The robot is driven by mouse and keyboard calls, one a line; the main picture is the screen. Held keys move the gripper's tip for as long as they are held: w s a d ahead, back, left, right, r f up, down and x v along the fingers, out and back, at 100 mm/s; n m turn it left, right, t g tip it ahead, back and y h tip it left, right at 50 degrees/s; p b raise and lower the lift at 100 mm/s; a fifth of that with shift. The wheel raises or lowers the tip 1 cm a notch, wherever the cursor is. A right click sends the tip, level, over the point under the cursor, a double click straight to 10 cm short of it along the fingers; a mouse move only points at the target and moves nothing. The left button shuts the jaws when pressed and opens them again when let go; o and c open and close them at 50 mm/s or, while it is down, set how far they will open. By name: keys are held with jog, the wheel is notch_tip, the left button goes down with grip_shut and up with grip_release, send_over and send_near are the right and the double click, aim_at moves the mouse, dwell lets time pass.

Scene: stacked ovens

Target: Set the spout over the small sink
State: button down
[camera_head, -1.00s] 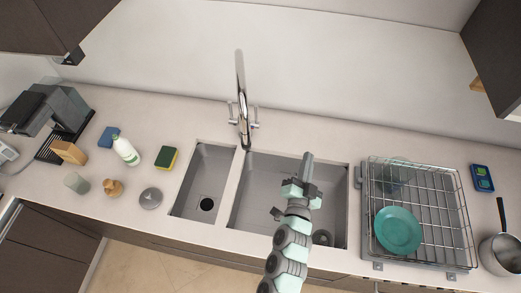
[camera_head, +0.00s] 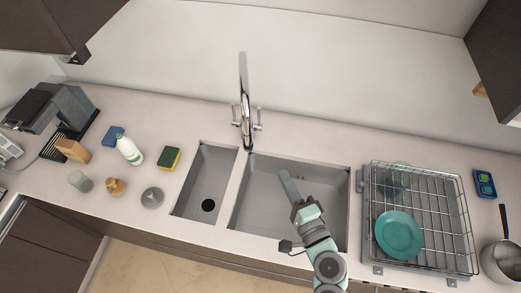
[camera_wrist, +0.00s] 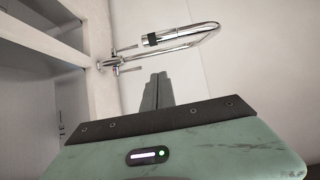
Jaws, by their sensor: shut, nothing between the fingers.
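The chrome faucet spout (camera_head: 243,85) rises behind the divider between the two sink basins. In the head view it lines up roughly with that divider; its exact outlet position is hard to tell. The small sink (camera_head: 207,180) is the narrow left basin, with a dark drain. The large basin (camera_head: 258,205) is to its right. My gripper (camera_head: 285,174) is shut and empty above the large basin, right of and nearer than the faucet, apart from it. In the wrist view the shut fingers (camera_wrist: 155,90) point toward the faucet, and the curved spout (camera_wrist: 205,35) shows above them.
Handles (camera_head: 259,118) flank the faucet. A sponge (camera_head: 169,157), white bottle (camera_head: 129,149) and round grey lid-like object (camera_head: 152,197) stand left of the small sink. A wire dish rack (camera_head: 440,215) with a teal plate (camera_head: 399,233) stands right of the large basin.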

jog(key=w+a+p, duration=0.4)
jog(key=w+a, duration=0.2)
jog(key=w, duration=0.2)
jog(key=shift+w+a, duration=0.4)
jog(key=shift+a+f, duration=0.1)
